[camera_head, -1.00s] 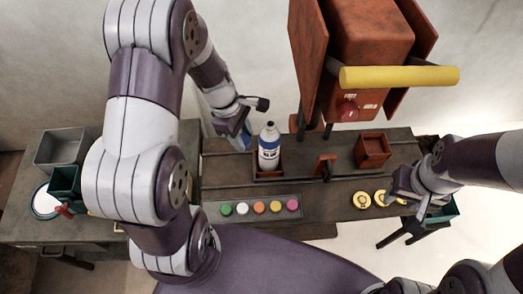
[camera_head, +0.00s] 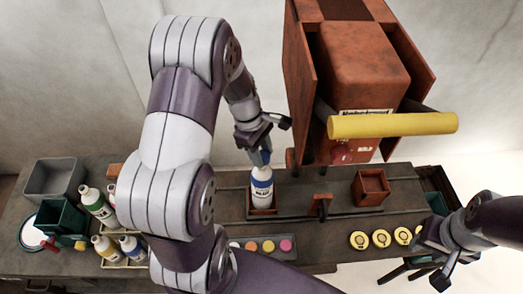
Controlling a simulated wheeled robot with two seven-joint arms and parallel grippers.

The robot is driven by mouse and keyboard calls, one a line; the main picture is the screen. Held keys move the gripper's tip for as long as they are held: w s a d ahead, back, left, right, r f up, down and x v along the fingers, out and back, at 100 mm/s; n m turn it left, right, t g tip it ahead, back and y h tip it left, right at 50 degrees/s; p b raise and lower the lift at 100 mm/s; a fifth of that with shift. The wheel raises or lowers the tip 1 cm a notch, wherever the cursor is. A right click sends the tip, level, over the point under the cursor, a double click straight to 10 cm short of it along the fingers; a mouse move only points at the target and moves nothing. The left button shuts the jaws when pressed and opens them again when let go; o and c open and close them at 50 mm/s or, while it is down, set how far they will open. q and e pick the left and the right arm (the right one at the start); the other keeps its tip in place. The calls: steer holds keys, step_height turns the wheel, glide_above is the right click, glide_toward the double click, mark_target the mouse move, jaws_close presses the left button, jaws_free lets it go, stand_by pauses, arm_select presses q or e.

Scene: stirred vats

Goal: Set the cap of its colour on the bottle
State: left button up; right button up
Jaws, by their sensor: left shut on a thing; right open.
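The white bottle (camera_head: 262,190) with a blue label stands upright in a reddish-brown holder (camera_head: 263,211) on the dark bench. My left gripper (camera_head: 261,158) is directly above the bottle's neck, shut on a small cap that the fingers almost wholly hide. Whether the cap touches the neck I cannot tell. The cap tray (camera_head: 298,255) lies in front, partly hidden by my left arm; orange (camera_head: 251,246), yellow (camera_head: 268,246) and pink (camera_head: 286,245) caps show in it. My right gripper (camera_head: 432,264) is open and empty at the right.
A rust-coloured machine with a yellow bar (camera_head: 392,125) hangs behind the bench. An empty brown box (camera_head: 370,188) and yellow discs (camera_head: 381,239) are on the right. Other bottles (camera_head: 97,205), a grey bin (camera_head: 55,179) and a green bin (camera_head: 60,217) are on the left.

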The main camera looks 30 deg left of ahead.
arm_select(q)
steer(key=shift+s+a+r, duration=0.1)
steer(key=shift+s+r, duration=0.05)
steer(key=shift+s, duration=0.1)
steer(key=shift+w, duration=0.15)
steer(key=shift+p, duration=0.35)
stand_by(0.3)
steer(key=shift+f, duration=0.2)
stand_by(0.6)
steer(key=shift+f+b, duration=0.45)
steer(key=shift+f, duration=0.4)
steer(key=o, duration=1.1)
